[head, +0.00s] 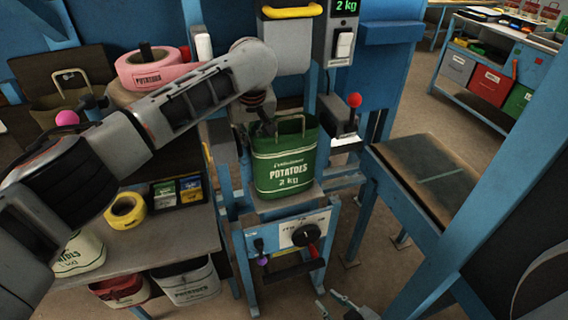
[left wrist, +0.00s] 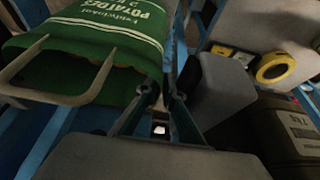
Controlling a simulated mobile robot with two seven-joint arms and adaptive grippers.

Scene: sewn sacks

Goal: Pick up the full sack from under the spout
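The green sack (head: 284,168), marked "POTATOES 2 kg", stands upright on a small platform (head: 290,202) below the grey spout (head: 287,50). A beige handle loop (head: 303,124) rises from its top. In the left wrist view the sack (left wrist: 105,65) fills the upper left, with a handle (left wrist: 62,97) at its near side. My left gripper (head: 263,130) is at the sack's upper left rim. In the left wrist view its fingertips (left wrist: 163,95) are apart, with nothing seen held; contact with the sack is unclear. My right gripper (head: 328,301) is at the bottom edge, fingers apart and empty, partly cut off.
A display (head: 346,7) reads 2 kg. A red-knobbed lever (head: 354,101) stands right of the sack. A grey block (left wrist: 222,92) is close right of my left fingers. A side table (head: 165,240) holds yellow tape (head: 125,211). A dark-topped bench (head: 440,180) is clear at right.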

